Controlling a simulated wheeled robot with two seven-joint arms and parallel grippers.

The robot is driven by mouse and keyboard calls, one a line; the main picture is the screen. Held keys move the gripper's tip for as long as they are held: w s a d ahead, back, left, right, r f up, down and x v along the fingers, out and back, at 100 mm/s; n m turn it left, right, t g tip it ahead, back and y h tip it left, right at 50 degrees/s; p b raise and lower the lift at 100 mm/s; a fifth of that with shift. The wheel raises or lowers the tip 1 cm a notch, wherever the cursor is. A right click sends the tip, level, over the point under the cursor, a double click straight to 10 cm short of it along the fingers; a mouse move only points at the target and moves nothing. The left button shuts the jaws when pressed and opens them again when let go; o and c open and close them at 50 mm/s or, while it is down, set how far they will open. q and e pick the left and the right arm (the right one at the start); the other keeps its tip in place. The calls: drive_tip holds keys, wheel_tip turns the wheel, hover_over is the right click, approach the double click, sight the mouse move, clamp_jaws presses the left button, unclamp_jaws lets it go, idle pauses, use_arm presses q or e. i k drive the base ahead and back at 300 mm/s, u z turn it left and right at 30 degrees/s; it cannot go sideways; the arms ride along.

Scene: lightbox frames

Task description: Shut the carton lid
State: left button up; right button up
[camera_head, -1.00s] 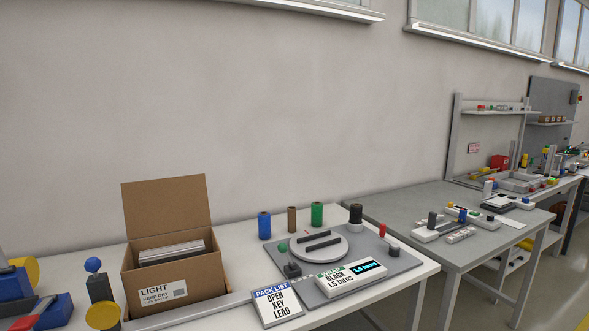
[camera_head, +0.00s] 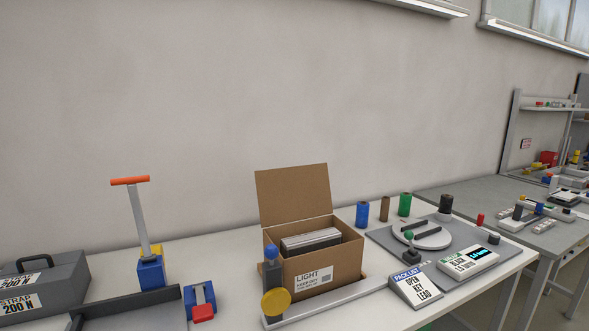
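The brown carton (camera_head: 346,268) stands on the white table, with a white label reading LIGHT on its front. Its lid (camera_head: 293,194) is open and stands up from the back edge, leaning slightly back. A grey ribbed item (camera_head: 311,239) lies inside the carton. Neither of my grippers shows in the head view.
A dark post with a blue ball and yellow disc (camera_head: 275,302) stands at the carton's front left corner. A blue device with an orange-handled lever (camera_head: 151,272), a grey toolbox (camera_head: 60,284) and a dark tray (camera_head: 130,309) are left. A turntable station (camera_head: 380,238) is right.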

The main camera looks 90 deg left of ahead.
sight(288, 194)
drive_tip(key=u, duration=1.8)
